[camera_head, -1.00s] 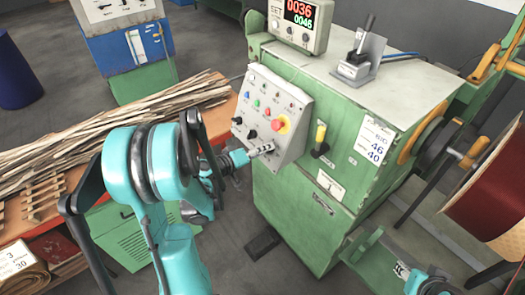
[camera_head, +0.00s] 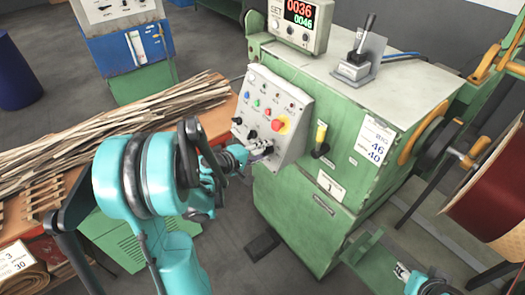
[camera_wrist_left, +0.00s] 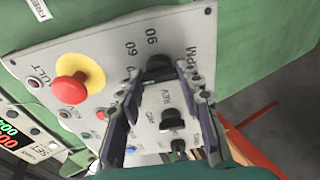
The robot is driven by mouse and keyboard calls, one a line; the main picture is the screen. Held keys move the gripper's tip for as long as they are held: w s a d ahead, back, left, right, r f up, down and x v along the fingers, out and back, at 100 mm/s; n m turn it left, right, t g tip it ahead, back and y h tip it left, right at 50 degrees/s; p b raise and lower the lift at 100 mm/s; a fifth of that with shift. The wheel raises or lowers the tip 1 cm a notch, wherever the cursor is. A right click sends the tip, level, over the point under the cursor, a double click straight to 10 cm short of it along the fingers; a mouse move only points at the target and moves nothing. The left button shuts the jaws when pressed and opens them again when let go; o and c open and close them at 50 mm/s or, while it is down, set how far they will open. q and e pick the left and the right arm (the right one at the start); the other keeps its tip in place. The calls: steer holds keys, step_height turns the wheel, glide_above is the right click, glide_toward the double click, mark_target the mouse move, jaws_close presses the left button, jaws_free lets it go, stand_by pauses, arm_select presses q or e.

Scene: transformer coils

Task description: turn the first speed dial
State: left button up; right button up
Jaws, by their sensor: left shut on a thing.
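The grey control panel (camera_head: 292,103) is on the front of the green machine. In the left wrist view, a black dial (camera_wrist_left: 158,68) sits on the panel beside the marks 60, 90 and RPM. My left gripper (camera_wrist_left: 159,76) has one finger on each side of this dial and is shut on it. In the head view my left gripper (camera_head: 264,150) is at the lower edge of the panel, and its fingers hide the dial. Part of my right arm (camera_head: 425,285) shows at the lower right; its finger state is unclear.
A red emergency button (camera_wrist_left: 70,88) on a yellow disc is close to my left fingers. Another black knob (camera_wrist_left: 172,119) and several small lamps share the panel. A yellow-handled lever (camera_head: 320,138) is to the right. Wooden strips (camera_head: 110,130) lie on the orange bench at left.

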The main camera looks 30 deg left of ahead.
stand_by(0.4)
arm_select(q)
steer(key=o, duration=1.2)
steer(key=shift+c, duration=0.2)
steer(key=v, duration=1.2)
steer(key=s+d+m+g+y, duration=0.1)
steer(key=s+d+m+g, duration=0.2)
steer(key=d+m, duration=0.4)
steer(key=s+d+f+m+g+y, duration=0.1)
steer(key=s+d+m, duration=0.4)
steer(key=d, duration=0.6)
steer(key=m+g+y, duration=0.1)
steer(key=m+g, duration=0.1)
steer(key=shift+d+f+m+y, duration=0.3)
